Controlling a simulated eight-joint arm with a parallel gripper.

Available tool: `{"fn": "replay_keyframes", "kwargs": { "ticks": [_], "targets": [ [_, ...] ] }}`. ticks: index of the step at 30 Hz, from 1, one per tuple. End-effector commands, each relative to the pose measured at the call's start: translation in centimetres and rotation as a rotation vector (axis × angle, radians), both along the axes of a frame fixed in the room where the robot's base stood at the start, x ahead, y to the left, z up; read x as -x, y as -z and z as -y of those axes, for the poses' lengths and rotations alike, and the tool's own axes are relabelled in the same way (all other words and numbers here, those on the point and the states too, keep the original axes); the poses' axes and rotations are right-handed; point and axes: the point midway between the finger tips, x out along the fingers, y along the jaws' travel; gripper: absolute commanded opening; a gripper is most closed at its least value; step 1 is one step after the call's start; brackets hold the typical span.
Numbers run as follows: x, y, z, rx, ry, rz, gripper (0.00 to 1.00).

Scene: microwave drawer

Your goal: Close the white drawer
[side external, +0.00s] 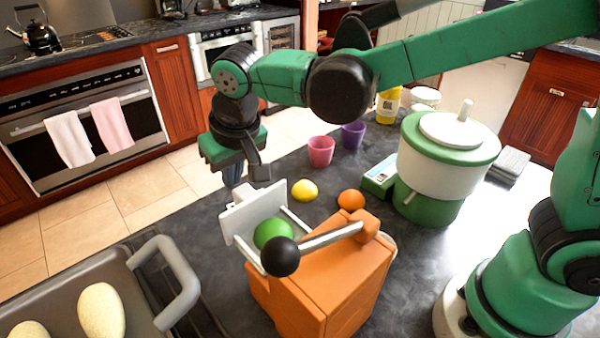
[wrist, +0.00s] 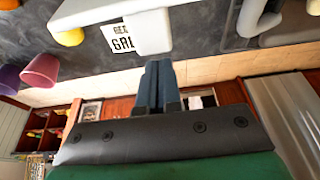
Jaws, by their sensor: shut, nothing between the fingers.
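The white drawer (side external: 250,213) is pulled out of the orange box (side external: 325,275), its front panel facing away from the box. A green ball (side external: 273,233) lies in it. In the wrist view the drawer's white front (wrist: 148,32) is at the top, just beyond my fingertips. My gripper (side external: 233,178) points down beside the outer side of the front panel, near its upper edge. Its dark fingers are together and empty in the wrist view (wrist: 159,65). I cannot tell whether they touch the panel.
A long lever with a black knob (side external: 281,257) sits on the orange box. A tray (side external: 140,285) with a grey handle stands at left. A yellow fruit (side external: 305,190), an orange (side external: 351,200), two cups (side external: 321,151) and a green-white cooker (side external: 440,160) stand behind.

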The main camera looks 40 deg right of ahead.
Motion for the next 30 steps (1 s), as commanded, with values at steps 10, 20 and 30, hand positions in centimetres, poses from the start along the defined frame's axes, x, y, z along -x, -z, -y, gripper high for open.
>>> {"fn": "replay_keyframes", "kwargs": {
  "ticks": [10,20,30],
  "targets": [
    [0.6,0.0,0.0,0.0,0.0,0.0,0.0],
    [3.2,-0.1,-0.1,-0.001,-0.003,0.0,0.0],
    [7.3,0.0,0.0,0.0,-0.001,-0.001,0.0]
  ]
}}
